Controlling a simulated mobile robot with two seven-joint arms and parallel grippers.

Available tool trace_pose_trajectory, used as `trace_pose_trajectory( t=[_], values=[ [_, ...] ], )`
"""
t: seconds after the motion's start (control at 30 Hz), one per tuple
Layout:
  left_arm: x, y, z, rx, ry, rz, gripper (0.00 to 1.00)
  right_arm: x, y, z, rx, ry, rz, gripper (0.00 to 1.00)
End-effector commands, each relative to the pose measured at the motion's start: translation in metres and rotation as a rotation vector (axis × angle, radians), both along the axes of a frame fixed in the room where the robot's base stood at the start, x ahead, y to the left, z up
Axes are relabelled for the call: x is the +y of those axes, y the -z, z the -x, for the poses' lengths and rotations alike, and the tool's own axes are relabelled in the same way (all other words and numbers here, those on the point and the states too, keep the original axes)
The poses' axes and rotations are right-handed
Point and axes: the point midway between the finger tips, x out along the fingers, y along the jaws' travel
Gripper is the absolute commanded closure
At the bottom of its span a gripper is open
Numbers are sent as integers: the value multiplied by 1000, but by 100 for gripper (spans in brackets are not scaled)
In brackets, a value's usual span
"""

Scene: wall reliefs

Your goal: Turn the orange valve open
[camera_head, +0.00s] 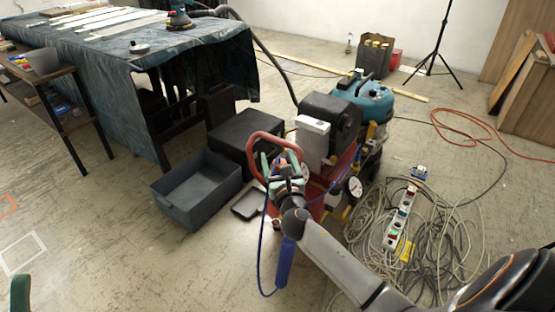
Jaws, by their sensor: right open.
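My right gripper (282,162) is open, its green-tipped fingers apart in front of the compressor's red looped handle (268,137). I cannot tell whether it touches the handle. The red compressor stands behind the gripper and forearm, with a black motor (330,112) and a round white gauge (355,187). Small yellow-orange fittings (347,212) sit below the gauge. I cannot make out for sure which part is the orange valve; my gripper and arm hide some of the compressor's front. A green tip, probably of my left gripper (20,293), shows at the bottom left edge.
A grey open crate (196,216) and a black box (246,137) stand left of the compressor. Tangled cables and a power strip (399,222) lie to its right. A blue cylinder (286,262) hangs below my wrist. A cloth-covered table (190,42) stands at the back left.

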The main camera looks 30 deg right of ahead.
Motion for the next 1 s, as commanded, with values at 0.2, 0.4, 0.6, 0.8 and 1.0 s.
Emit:
trace_pose_trajectory(
  t=[0.2,0.4,0.6,0.8,1.0],
  values=[
    [0,3,0,3,3,1,50,-5,0,-10,-1,1,-2,23],
    [0,3,0,3,4,2,50,-5,0,-10,1,1,-1,23],
    [-1,3,0,3,4,3,50,-4,0,-10,0,1,-2,41],
    [-1,2,0,1,4,2,50,-4,0,-10,0,0,-2,64],
    [-1,2,0,1,5,2,50,-4,0,-10,0,0,-2,86]
  ],
)
